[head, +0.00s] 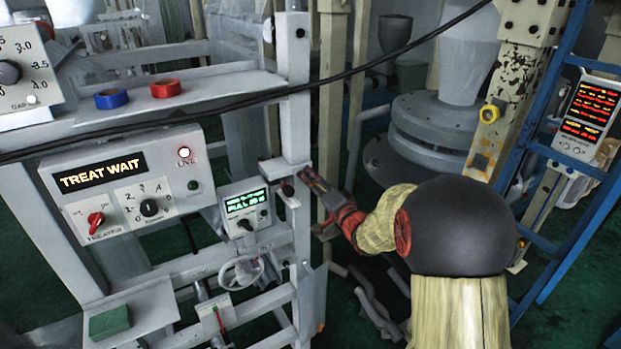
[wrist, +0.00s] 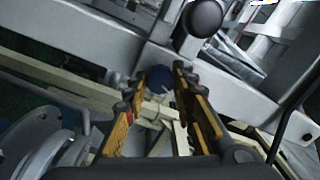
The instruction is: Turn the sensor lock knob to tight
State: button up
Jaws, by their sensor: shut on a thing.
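My gripper (head: 306,174) reaches the upright post of the grey frame from the right in the head view. In the wrist view its two yellow-and-black fingers (wrist: 165,88) stand on either side of a dark blue round knob (wrist: 160,80) and are shut on it. The knob seems to be the sensor lock knob, but no label or tight mark can be read. Another dark round knob (wrist: 205,17) stands on the frame beyond the fingertips, free of them. In the head view a small dark knob (head: 287,189) shows on the post just left of my gripper.
The gauge box (head: 245,207) with a green display is left of the post. The TREAT WAIT panel (head: 130,185) is further left. A black cable (head: 250,93) crosses above. A blue rack (head: 570,180) with a red-lit display (head: 590,103) stands at the right.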

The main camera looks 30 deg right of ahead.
jog(key=shift+m+p, duration=0.45)
jog(key=shift+m, duration=1.35)
jog(key=o, duration=1.1)
jog(key=shift+o, duration=0.3)
jog(key=s, duration=1.2)
jog(key=shift+d+f, duration=0.2)
jog(key=shift+f, duration=0.05)
